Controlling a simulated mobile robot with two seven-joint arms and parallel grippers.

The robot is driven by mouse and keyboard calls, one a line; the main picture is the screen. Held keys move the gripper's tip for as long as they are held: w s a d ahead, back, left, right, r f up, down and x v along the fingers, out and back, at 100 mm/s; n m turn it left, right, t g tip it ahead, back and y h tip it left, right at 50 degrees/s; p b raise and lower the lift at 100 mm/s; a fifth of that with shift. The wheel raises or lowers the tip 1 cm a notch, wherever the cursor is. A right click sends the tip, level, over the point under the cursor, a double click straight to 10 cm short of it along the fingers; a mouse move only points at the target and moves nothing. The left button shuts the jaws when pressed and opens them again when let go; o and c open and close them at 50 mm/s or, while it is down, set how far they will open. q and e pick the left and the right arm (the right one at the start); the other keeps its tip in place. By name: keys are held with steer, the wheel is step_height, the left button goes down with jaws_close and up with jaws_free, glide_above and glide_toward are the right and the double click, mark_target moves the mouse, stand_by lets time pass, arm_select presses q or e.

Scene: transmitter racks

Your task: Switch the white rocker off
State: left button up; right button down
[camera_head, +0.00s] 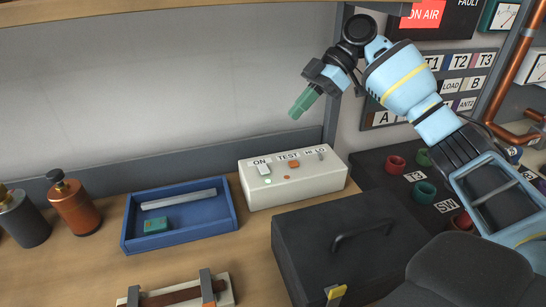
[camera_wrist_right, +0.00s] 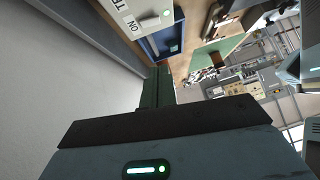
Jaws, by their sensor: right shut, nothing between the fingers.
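The white control box (camera_head: 300,188) stands on the bench against the wall, with labels ON, TEST and HI LO. The white rocker (camera_head: 263,168) is under the ON label, at the box's left, beside a lit green lamp (camera_head: 268,181). Which way the rocker is tipped is too small to tell. My right gripper (camera_head: 300,106) is shut and empty, its green fingers pointing down-left, above and behind the box, apart from it. In the wrist view its fingers (camera_wrist_right: 158,86) point toward the bench, and the white box (camera_wrist_right: 128,14) shows at the top edge. My left gripper is out of view.
An orange rocker (camera_head: 293,163) and a small toggle (camera_head: 320,154) sit right of the white rocker. A blue tray (camera_head: 180,241) lies left of the box. A dark case (camera_head: 345,245) with a handle stands in front. A shelf edge (camera_head: 160,10) runs overhead.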

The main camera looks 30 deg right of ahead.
glide_above(264, 169)
steer(key=d, duration=0.2)
step_height(264, 169, down, 6)
steer(key=shift+s+f+p, duration=0.15)
steer(key=shift+f+p, duration=0.1)
steer(key=shift+p, duration=0.1)
steer(key=f, duration=0.3)
steer(key=shift+s+a+f, duration=0.15)
steer(key=shift+a, duration=0.05)
steer(key=shift+f, duration=0.6)
